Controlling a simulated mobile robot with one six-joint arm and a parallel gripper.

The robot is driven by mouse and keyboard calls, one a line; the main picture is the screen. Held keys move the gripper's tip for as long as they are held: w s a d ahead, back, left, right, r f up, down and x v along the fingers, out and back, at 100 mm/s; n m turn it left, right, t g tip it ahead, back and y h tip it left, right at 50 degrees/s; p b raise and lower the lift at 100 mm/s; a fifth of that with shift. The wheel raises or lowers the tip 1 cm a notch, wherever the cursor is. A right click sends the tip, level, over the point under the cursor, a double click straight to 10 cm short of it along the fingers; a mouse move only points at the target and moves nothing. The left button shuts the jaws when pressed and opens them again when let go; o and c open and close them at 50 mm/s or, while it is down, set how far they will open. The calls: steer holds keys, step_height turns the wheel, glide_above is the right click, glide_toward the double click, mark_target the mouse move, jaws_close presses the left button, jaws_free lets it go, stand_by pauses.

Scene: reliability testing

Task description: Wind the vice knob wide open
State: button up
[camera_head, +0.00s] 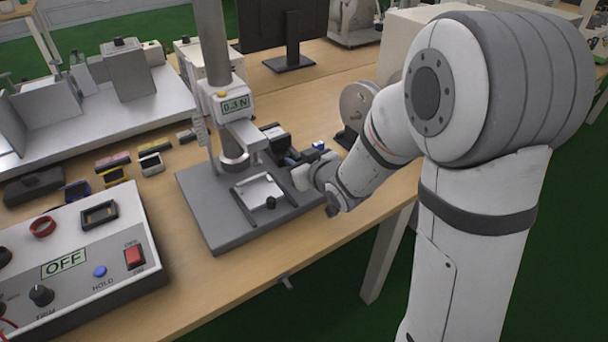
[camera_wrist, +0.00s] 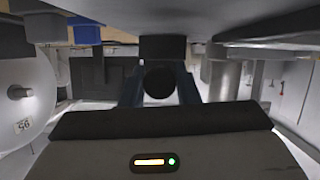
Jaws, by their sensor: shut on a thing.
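The vice (camera_head: 259,191) sits on the grey base of the test stand in the head view, with pale jaws and a small black round part (camera_head: 271,202) on its near side. My gripper (camera_wrist: 159,84) has its two dark fingers on either side of a round black knob (camera_wrist: 159,82) in the wrist view, shut on it. I take this to be the vice knob. In the head view my wrist reaches the stand's right side, and the fingertips and the gripped knob cannot be made out clearly there. How far the vice is open cannot be told.
The stand's column (camera_head: 212,60) with its force display rises behind the vice. Bare wood lies in front.

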steer(key=n+b, duration=0.1)
steer(key=b, duration=0.2)
steer(key=n+t+h+b, duration=0.1)
steer(key=b, duration=0.3)
steer(key=f+n+b, duration=0.1)
steer(key=b, duration=0.3)
steer(key=shift+n+t+h, duration=0.3)
steer(key=shift+n, duration=0.1)
steer(key=n+b, duration=0.1)
steer(key=b, duration=0.2)
steer(key=shift+r+t+b, duration=0.25)
steer(key=shift+t+b, duration=0.05)
steer(key=shift+b, duration=0.05)
steer(key=shift+w+r+h+b, duration=0.1)
steer(key=shift+r+h+b, duration=0.15)
steer(key=shift+h+b, duration=0.05)
steer(key=o, duration=1)
steer(key=shift+c, duration=0.2)
steer(key=shift+s+d+r, duration=0.1)
steer(key=shift+s+d, duration=0.05)
steer(key=shift+s, duration=0.25)
steer(key=p+v, duration=0.1)
steer(key=v, duration=0.4)
steer(key=shift+s+d+r+p, duration=0.1)
steer(key=shift+s+p, duration=0.05)
steer(key=shift+p, duration=0.25)
steer(key=shift+s+d, duration=0.25)
steer(key=shift+s, duration=0.45)
